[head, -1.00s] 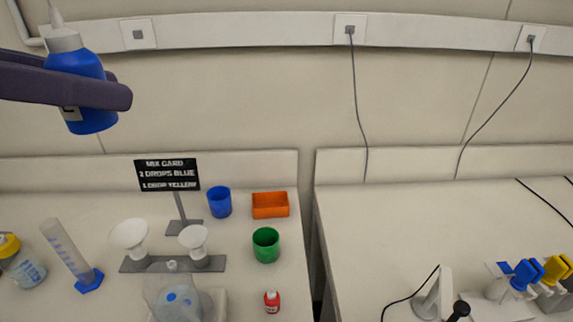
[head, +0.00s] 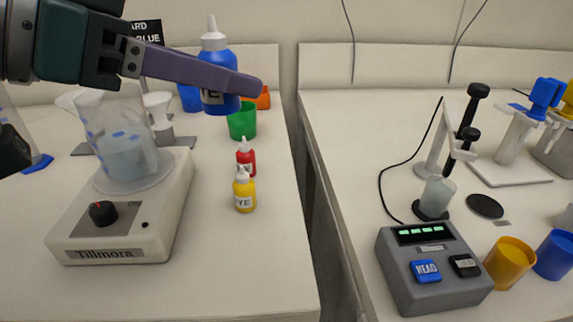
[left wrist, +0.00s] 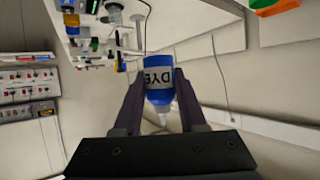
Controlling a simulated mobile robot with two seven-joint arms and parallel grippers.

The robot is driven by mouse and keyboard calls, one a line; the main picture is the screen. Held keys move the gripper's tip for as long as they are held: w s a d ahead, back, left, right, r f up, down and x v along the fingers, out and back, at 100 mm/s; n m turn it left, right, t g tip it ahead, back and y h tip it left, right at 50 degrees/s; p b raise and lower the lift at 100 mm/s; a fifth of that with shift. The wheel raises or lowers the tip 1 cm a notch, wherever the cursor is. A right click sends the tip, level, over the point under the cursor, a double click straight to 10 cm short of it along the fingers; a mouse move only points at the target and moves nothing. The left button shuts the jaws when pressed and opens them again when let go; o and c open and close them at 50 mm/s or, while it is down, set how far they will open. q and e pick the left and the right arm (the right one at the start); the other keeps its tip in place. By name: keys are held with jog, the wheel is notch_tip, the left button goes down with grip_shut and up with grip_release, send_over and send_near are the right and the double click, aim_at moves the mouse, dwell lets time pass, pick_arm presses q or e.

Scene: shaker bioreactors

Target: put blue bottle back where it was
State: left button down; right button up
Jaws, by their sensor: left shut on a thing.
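The blue dye bottle (head: 219,62) has a white nozzle cap and stands upright in my left gripper (head: 238,84). The gripper is shut around its body. In the left wrist view the bottle (left wrist: 158,77) sits between the two fingers, label toward the camera. A red dye bottle (head: 246,160) and a yellow dye bottle (head: 244,194) stand on the bench below.
A stirrer (head: 75,233) carries a beaker (head: 125,160) at left. A blue cup (head: 188,99) and funnels stand behind. Bench (head: 280,250) around the yellow bottle is clear at front and right. A gap separates the right bench, which holds a meter (head: 432,275).

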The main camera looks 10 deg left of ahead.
pick_arm(q)
jog(key=b, duration=0.4)
send_over(240, 254)
notch_tip(240, 254, down, 16)
jog(key=shift+w+d+f, duration=0.1)
jog(key=shift+w+d, duration=0.05)
jog(key=shift+f+b, duration=0.8)
jog(key=shift+f, duration=1.2)
jog(key=shift+f, duration=0.15)
jog(key=shift+c, duration=2.3)
grip_release()
jog(key=shift+r, duration=0.3)
jog(key=v, duration=0.6)
jog(key=p+v, duration=0.1)
jog(key=v, duration=0.3)
jog(key=shift+f, duration=0.25)
jog(key=shift+v, duration=1.05)
